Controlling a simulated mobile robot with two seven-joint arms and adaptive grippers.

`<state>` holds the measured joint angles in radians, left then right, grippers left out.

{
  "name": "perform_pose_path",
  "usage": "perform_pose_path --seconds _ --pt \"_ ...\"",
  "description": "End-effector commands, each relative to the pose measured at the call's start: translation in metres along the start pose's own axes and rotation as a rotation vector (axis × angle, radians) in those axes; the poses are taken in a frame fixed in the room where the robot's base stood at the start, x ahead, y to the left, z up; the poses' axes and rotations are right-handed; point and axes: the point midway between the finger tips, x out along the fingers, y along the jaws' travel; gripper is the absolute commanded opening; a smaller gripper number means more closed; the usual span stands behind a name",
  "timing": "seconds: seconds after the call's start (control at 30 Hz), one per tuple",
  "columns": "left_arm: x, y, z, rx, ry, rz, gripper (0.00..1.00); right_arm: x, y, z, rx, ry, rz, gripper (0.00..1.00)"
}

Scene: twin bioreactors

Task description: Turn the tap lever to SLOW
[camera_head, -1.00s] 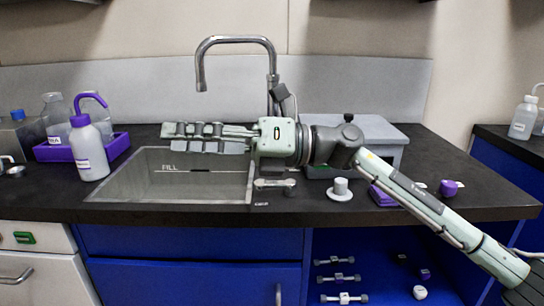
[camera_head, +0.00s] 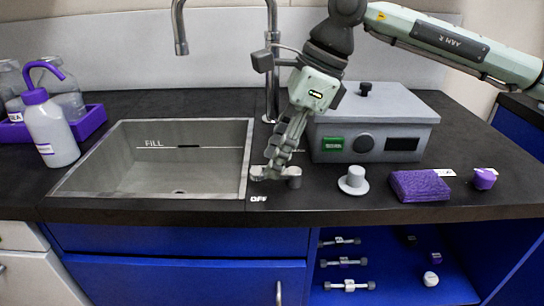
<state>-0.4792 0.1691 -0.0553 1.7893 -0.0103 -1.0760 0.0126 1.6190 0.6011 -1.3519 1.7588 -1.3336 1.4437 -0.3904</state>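The grey tap lever (camera_head: 292,179) sits low on the black counter, just right of the sink (camera_head: 180,185). Other small labels behind the lever are covered or too small to read. The chrome tap (camera_head: 271,80) stands behind. My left gripper is not in view.
A grey box (camera_head: 373,132) with a green display stands right of my gripper. A wash bottle (camera_head: 48,130) and purple tray (camera_head: 90,122) are left of the sink.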

Motion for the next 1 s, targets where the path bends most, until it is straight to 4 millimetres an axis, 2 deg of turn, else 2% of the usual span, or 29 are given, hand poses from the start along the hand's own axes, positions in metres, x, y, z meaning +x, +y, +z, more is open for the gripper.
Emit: perform_pose_path --seconds 0.2,0.47,0.77,1.0 --pt "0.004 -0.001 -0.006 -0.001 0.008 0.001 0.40 0.016 0.000 0.001 -0.001 -0.002 -0.001 0.38" --pt "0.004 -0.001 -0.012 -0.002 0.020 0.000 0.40 0.017 0.000 0.001 -0.001 -0.002 0.000 0.37" --pt "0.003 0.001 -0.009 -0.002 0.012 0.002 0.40 0.017 0.000 0.001 -0.001 -0.002 0.000 0.00" --pt "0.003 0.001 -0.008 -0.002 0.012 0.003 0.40 0.017 0.000 0.001 -0.001 -0.002 0.000 0.00"
